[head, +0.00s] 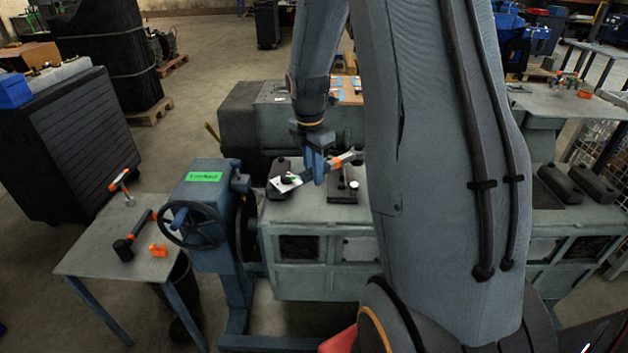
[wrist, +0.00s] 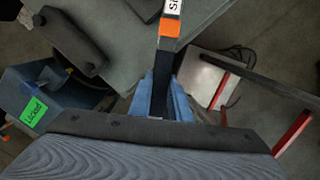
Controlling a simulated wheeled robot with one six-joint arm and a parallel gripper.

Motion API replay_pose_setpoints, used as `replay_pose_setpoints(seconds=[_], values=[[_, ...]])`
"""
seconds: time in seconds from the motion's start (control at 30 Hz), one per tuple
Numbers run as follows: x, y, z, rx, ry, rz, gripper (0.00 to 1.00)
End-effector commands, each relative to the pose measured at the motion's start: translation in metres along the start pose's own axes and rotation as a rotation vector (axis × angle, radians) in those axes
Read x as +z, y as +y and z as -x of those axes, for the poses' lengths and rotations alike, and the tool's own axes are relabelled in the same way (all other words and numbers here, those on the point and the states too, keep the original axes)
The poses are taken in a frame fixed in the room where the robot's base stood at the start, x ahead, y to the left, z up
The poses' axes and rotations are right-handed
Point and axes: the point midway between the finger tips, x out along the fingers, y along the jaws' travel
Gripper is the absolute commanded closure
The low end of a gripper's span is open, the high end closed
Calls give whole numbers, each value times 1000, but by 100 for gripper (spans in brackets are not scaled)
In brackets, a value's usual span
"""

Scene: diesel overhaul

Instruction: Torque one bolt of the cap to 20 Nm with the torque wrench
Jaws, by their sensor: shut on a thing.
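My gripper (head: 313,168), blue-fingered, is shut on the torque wrench (head: 341,160), a bar with orange and dark parts and a white label. The wrench lies slantwise above the grey engine block (head: 310,214), from lower left to upper right. In the wrist view the wrench (wrist: 169,27) shows an orange band and white lettering, with its dark part between the blue fingers (wrist: 160,95). A dark cap (head: 281,165) sits on the block beside the wrench's left end; a dark cap also shows in the wrist view (wrist: 75,40). Whether the wrench touches a bolt cannot be told.
A blue stand (head: 205,180) with a handwheel and green "Locked" label stands left of the block. A side table (head: 85,255) holds an orange-topped T-handled tool (head: 120,180), a black-headed tool (head: 123,248) and an orange piece (head: 158,250). Dark blocks (head: 560,181) lie right.

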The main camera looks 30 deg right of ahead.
Motion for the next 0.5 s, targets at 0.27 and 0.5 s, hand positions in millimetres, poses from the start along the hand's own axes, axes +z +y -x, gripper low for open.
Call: replay_pose_setpoints(seconds=[0.27,0.5], values=[[0,0,2,1,-1,0,100],[-7,-16,3,1,-1,0,100]])
